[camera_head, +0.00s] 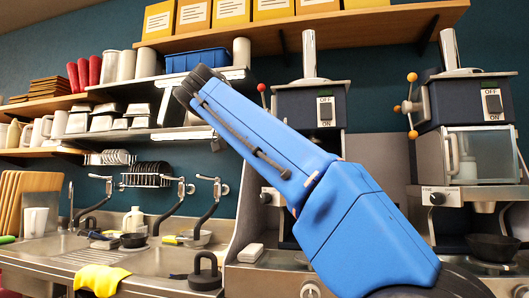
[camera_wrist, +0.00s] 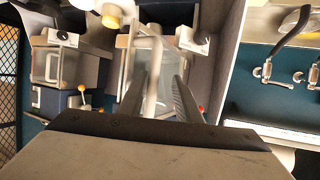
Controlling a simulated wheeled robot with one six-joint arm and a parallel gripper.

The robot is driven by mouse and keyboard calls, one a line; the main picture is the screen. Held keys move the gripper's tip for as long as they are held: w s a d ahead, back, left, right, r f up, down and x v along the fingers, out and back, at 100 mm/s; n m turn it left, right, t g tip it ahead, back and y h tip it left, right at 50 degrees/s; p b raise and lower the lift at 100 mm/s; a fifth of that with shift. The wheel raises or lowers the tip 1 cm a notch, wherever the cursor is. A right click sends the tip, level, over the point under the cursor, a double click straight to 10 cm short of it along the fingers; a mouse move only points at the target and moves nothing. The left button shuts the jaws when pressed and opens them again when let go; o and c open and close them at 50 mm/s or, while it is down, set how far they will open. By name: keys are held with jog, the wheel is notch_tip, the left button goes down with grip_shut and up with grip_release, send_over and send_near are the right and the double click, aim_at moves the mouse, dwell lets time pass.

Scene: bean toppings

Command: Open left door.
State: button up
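The left machine (camera_head: 312,105) is dark blue with an OFF/ON switch. My blue arm hides its door in the head view. The upside-down wrist view shows this machine's pale-framed clear door (camera_wrist: 151,38) straight ahead, with a light grey handle-like bar running down toward my fingers. My gripper (camera_wrist: 162,88) is open, with one finger on each side of the space by that bar. I cannot tell whether either finger touches it. The door looks shut, though the view is partly blocked. My gripper is out of sight in the head view.
A similar right machine (camera_head: 482,155) has a shut clear door and orange knobs; it also shows in the wrist view (camera_wrist: 62,68). A sink counter (camera_head: 60,252) with taps stands left. Shelves (camera_head: 300,38) hang above. A dark pan (camera_head: 492,247) sits below the right machine.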

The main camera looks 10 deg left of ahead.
jog(key=v, duration=0.7)
jog(key=shift+s, duration=0.15)
jog(key=shift+a, duration=0.1)
